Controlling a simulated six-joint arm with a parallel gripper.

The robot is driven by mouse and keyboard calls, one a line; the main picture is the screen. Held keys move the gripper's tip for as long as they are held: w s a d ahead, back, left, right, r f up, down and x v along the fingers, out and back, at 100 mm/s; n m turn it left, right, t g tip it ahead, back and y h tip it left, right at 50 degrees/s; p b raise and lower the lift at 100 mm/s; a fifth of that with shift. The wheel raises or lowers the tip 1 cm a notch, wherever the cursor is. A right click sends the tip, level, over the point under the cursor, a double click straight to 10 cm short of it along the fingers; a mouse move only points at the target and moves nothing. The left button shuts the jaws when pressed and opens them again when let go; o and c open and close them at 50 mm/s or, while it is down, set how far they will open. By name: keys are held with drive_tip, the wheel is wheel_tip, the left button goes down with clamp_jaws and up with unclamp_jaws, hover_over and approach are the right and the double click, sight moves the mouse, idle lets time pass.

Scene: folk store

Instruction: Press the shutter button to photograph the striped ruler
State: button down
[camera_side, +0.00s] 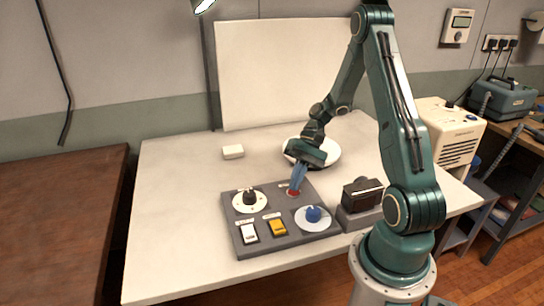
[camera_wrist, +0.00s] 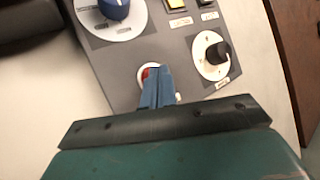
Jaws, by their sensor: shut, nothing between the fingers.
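A grey control panel (camera_side: 262,243) lies on the white table. It bears a red button (camera_side: 293,193) in a pale ring near its back edge, which also shows in the wrist view (camera_wrist: 146,73). My gripper (camera_side: 295,188) has its blue fingers shut and empty, pointing down at the red button. The fingertips (camera_wrist: 157,72) cover part of the button; I cannot tell whether they touch or press it. A dark camera-like box (camera_side: 362,194) stands on a grey block right of the panel. A white round plate (camera_side: 325,155) sits behind my gripper, partly hidden by it. I see no striped ruler.
The panel also has a black knob (camera_side: 250,197), a blue knob (camera_side: 313,213), a white switch (camera_side: 249,233) and a yellow switch (camera_side: 277,227). A small white block (camera_side: 232,152) lies behind it. A white backdrop board (camera_side: 285,75) stands at the back. The table's left side is clear.

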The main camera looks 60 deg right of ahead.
drive_tip(key=shift+f, duration=0.15)
drive_tip(key=shift+r, duration=0.2)
idle(0.5)
drive_tip(key=shift+r, duration=0.65)
drive_tip(key=shift+r, duration=0.1)
drive_tip(key=shift+r, duration=2.4)
